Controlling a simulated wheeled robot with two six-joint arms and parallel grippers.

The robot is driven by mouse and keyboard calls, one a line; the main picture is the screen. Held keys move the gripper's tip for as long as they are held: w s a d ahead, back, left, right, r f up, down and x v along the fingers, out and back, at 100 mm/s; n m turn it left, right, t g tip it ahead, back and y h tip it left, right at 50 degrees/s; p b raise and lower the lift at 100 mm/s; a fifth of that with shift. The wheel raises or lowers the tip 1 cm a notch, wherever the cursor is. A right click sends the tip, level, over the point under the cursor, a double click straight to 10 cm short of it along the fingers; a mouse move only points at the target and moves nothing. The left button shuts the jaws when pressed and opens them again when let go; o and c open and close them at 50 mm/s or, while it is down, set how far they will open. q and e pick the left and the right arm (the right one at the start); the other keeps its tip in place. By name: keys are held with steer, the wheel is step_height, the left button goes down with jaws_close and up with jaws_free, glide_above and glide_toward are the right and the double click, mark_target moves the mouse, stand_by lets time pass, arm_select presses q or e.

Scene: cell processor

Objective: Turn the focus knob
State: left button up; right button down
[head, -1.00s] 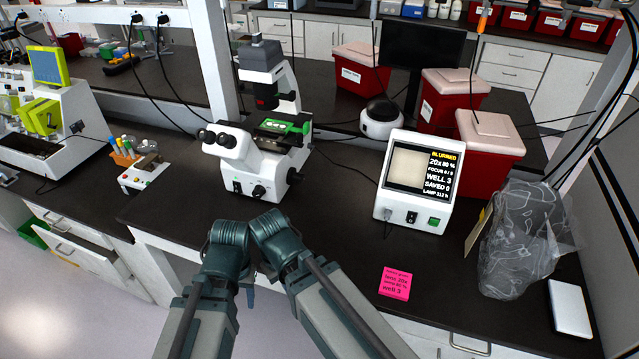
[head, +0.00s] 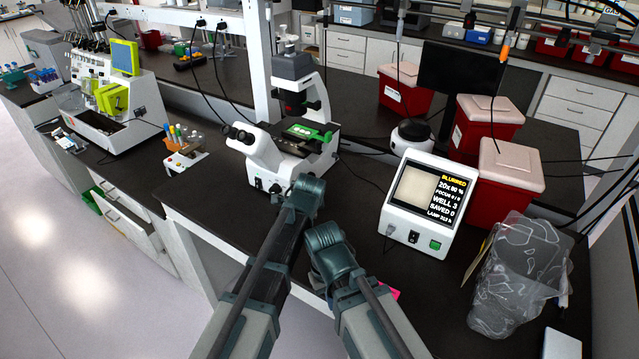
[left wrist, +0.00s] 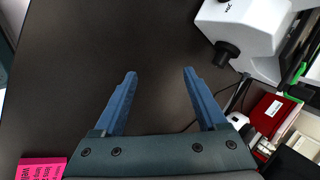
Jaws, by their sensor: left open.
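The white microscope (head: 262,152) stands on the dark bench, and its base shows at the top right of the left wrist view (left wrist: 245,35). A black knob (left wrist: 227,52) sticks out from its base; its head-view place is partly behind my left arm. My left gripper (left wrist: 158,72) is open and empty over bare bench, with the knob apart from it, beyond and right of its right finger. Its fingers are hidden in the head view. The monitor box (head: 425,203) reads BLURRED, WELL 3 and SAVED 0. My right gripper's fingers do not show.
A pink note (left wrist: 40,168) lies on the bench, mostly hidden behind my right arm in the head view. A clear plastic bag (head: 520,275) and red bins (head: 510,165) stand at the right. A small rack of tubes (head: 183,150) stands left of the microscope.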

arm_select(q)
steer(key=w+d+r+m+t, duration=0.35)
steer(key=w+m, duration=0.25)
steer(key=w, duration=0.4)
steer(key=shift+g+h, duration=0.3)
steer(key=shift+g, duration=0.05)
steer(key=b+x, duration=0.9)
steer(key=x, duration=0.5)
steer(key=shift+d+r+b, duration=0.1)
steer(key=shift+d+b, duration=0.1)
steer(key=shift+b, duration=0.1)
steer(key=shift+r, duration=0.1)
jaws_close()
steer(key=t+b, duration=0.1)
steer(key=b, duration=0.1)
steer(key=f+t+h+b, duration=0.1)
steer(key=b, duration=0.2)
steer(key=shift+s+a+n+t+h, duration=0.15)
steer(key=shift+s+n+t+h, duration=0.15)
steer(key=shift+t, duration=0.1)
steer(key=shift+r+t+b, duration=0.1)
steer(key=shift+t+b, duration=0.2)
steer(key=shift+b, duration=0.3)
steer(key=shift+r, duration=0.15)
